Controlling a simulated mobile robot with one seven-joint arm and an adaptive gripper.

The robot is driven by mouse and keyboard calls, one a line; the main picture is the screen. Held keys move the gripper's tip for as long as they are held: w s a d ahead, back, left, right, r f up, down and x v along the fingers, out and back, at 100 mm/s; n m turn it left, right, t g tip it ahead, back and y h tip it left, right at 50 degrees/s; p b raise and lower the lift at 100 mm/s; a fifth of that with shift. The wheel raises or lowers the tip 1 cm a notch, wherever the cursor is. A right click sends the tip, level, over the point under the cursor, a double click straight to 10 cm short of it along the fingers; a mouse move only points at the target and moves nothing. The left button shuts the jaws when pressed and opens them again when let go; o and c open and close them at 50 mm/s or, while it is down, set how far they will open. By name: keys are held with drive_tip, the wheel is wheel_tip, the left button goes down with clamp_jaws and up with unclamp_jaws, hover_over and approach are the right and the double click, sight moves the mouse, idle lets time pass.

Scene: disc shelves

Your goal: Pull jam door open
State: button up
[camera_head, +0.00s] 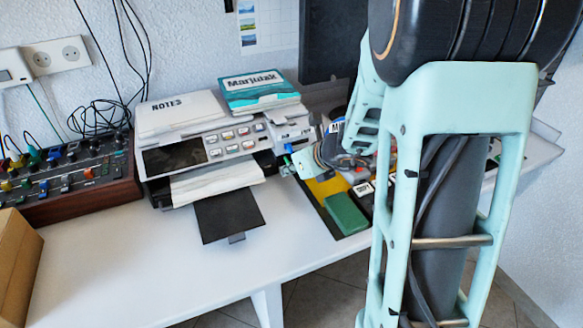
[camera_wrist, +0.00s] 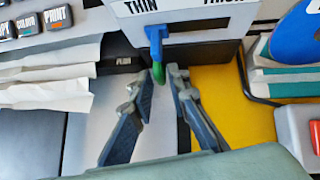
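The grey printer (camera_head: 225,140) stands on the white table, with paper and a black tray at its front. Its right end carries a panel marked THIN and THICK (camera_wrist: 195,28) in the wrist view. A blue lever with a green tip (camera_wrist: 157,48) hangs from this panel; it also shows in the head view (camera_head: 288,149). My gripper (camera_wrist: 168,72) is open, its fingertips close to the lever's green tip; contact is unclear. It shows small beside the printer in the head view (camera_head: 289,170). No label reading jam is legible, so I cannot tell which part is the jam door.
A mixer (camera_head: 75,175) stands left, with a cardboard box (camera_head: 15,255) in front. Notes and a teal Marjulak box (camera_head: 259,90) lie on the printer. A yellow surface with a green block (camera_head: 346,214) lies right of it. The table's front is clear.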

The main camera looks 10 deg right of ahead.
clamp_jaws()
drive_tip(key=shift+d, duration=0.1)
